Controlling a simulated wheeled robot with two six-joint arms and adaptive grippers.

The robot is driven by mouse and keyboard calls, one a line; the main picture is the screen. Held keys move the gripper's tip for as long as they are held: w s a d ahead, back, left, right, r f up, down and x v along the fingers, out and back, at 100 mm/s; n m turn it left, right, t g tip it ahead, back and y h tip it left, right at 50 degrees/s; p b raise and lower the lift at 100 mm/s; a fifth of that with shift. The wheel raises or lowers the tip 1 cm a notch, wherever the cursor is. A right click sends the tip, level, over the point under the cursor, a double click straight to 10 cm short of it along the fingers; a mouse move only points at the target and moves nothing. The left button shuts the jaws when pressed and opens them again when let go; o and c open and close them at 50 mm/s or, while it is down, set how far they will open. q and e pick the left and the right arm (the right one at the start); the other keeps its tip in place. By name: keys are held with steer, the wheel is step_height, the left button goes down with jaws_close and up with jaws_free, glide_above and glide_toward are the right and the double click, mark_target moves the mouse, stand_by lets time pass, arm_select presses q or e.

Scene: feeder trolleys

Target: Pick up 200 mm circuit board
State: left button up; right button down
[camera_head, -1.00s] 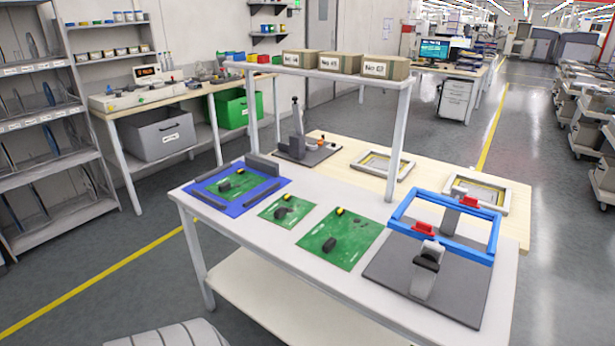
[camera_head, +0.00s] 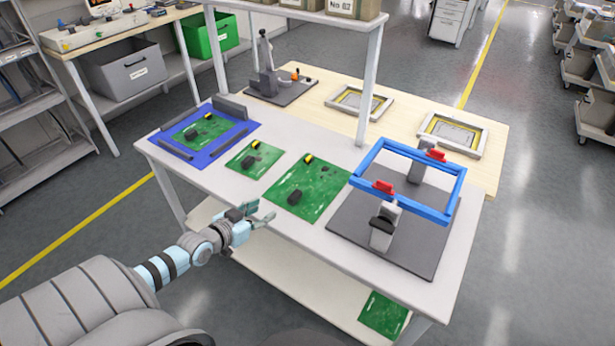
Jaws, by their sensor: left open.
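Several green circuit boards with black and yellow parts are in view; no size marking is legible. A large board (camera_head: 315,193) lies flat mid-table, a smaller board (camera_head: 247,163) lies left of it, and another board (camera_head: 192,136) lies in a blue frame (camera_head: 169,139) at the table's left end. A further green board (camera_head: 383,312) lies on the lower shelf, partly hidden by the tabletop. My left gripper (camera_head: 263,211) is open and empty, at the table's front edge, nearer to me than the small and large boards and touching neither. My right gripper is out of view.
A grey fixture plate (camera_head: 340,238) with a blue rectangular frame (camera_head: 362,165) and red-topped clamps stands at the table's right. A rack post (camera_head: 370,85) rises behind the large board. A wooden table (camera_head: 405,130) with pale frames adjoins behind. White tabletop is bare along the front.

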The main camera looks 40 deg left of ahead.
arm_select(q)
steer(key=b, duration=0.5)
glide_toward(295, 194)
steer(key=shift+w+a+f, duration=0.3)
steer(key=shift+w+f, duration=0.1)
steer(key=shift+f, duration=0.15)
steer(key=b+x, duration=0.1)
steer(key=x, duration=0.1)
steer(key=b+x, duration=0.1)
steer(key=x, duration=0.2)
steer(key=b+x, duration=0.1)
steer(key=x, duration=0.2)
steer(key=shift+d+r+b, duration=0.3)
steer(key=shift+b, duration=0.05)
steer(key=shift+w, duration=0.2)
steer(key=shift+r, duration=0.15)
jaws_close()
